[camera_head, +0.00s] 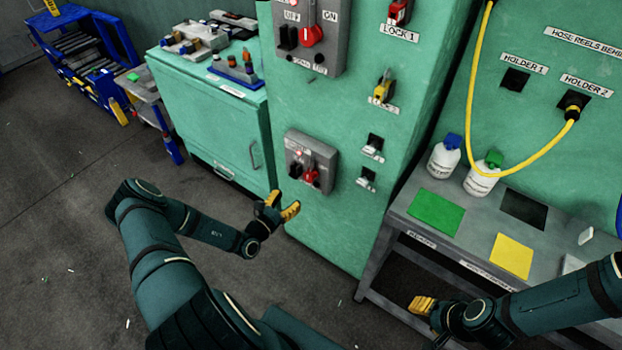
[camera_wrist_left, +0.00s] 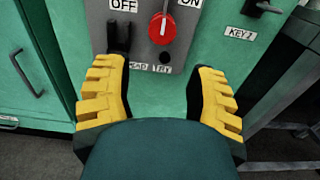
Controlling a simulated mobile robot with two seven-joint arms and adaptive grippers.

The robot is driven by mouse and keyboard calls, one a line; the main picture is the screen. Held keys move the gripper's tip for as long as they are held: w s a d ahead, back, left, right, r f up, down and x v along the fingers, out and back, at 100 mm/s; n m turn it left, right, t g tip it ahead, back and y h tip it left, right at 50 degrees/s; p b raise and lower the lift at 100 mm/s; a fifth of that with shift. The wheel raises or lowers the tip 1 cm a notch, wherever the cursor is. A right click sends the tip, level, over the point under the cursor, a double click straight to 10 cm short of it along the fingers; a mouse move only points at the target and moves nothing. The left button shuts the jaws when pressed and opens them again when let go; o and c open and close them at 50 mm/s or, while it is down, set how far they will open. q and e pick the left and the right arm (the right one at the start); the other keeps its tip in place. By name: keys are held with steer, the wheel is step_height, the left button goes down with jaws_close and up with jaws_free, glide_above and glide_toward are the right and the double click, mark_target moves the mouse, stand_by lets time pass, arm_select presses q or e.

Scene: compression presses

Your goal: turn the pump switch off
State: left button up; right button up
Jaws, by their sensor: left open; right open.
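Two grey switch boxes are on the green cabinet, an upper one (camera_head: 335,42) and a lower one (camera_head: 298,148). Each has a red knob and a black part beside it. I cannot read which is the pump's. The lower box's red knob (camera_head: 310,175) also shows in the left wrist view (camera_wrist_left: 162,29), between OFF and ON labels; its white mark points roughly upward. My left gripper (camera_head: 281,204) is open and empty, below and left of the lower box; its yellow fingers flank the panel's lower part in the wrist view (camera_wrist_left: 162,100), apart from the knob. My right gripper (camera_head: 428,310) is open, by the bench.
Key slots (camera_head: 374,143) and locks (camera_head: 398,12) are on the cabinet right of the boxes. A lower green cabinet (camera_head: 215,130) with a handle stands at left. A bench (camera_head: 395,215) with bottles and a yellow hose (camera_head: 473,80) are at right.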

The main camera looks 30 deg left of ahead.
mark_target(308, 179)
arm_select(q)
steer(key=w, duration=0.4)
steer(key=w+b, duration=0.1)
steer(key=w, duration=0.3)
steer(key=w+d, duration=0.1)
steer(key=w, duration=0.3)
steer(key=shift+b, duration=0.3)
steer(key=shift+s, duration=0.1)
jaws_close()
